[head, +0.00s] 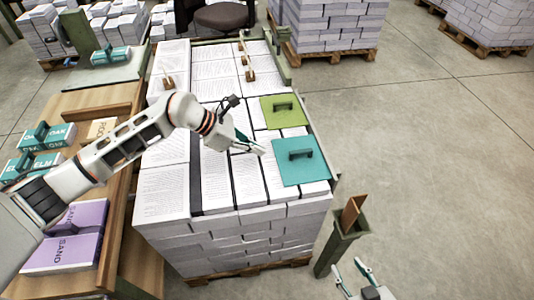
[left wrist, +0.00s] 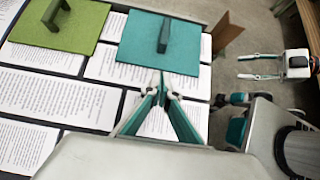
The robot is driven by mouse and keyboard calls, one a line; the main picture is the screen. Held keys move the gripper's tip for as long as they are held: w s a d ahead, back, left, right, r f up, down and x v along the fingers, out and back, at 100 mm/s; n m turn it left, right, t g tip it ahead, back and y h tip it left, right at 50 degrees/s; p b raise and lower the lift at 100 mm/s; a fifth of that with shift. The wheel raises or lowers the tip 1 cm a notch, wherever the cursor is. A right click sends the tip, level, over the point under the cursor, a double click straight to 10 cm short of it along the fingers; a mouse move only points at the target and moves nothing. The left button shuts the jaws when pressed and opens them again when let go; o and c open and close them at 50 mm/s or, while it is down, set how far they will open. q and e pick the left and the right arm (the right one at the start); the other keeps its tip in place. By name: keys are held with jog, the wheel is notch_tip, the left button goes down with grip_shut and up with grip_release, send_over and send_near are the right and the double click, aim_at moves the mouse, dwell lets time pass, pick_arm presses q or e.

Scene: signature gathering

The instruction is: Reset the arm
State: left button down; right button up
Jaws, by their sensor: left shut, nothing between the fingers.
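My left arm reaches in from the left over the stacked printed sheets (head: 160,195). My left gripper (head: 262,150) is shut and empty above the sheets, just left of the teal board (head: 300,172). In the left wrist view its fingertips (left wrist: 161,84) meet near the lower edge of the teal board (left wrist: 185,48); I cannot tell the height gap. My right gripper (head: 352,270) is at the bottom edge of the head view, beside the stack, with its fingers apart and nothing between them. It also shows in the left wrist view (left wrist: 240,67).
A green board with a handle (head: 283,118) lies behind the teal one. A green post with a brown board (head: 352,215) stands at the stack's right corner. A wooden table (head: 125,185) at left holds purple (head: 70,245) and teal-labelled packs (head: 45,140). The floor at right is clear.

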pick_arm(q)
jog(key=v, duration=0.5)
jog(key=shift+s+a+r, duration=0.1)
jog(key=shift+r, duration=0.15)
pick_arm(e)
jog(key=shift+w+d+r, duration=0.3)
jog(key=shift+w+r, duration=0.05)
jog(key=shift+w, duration=0.2)
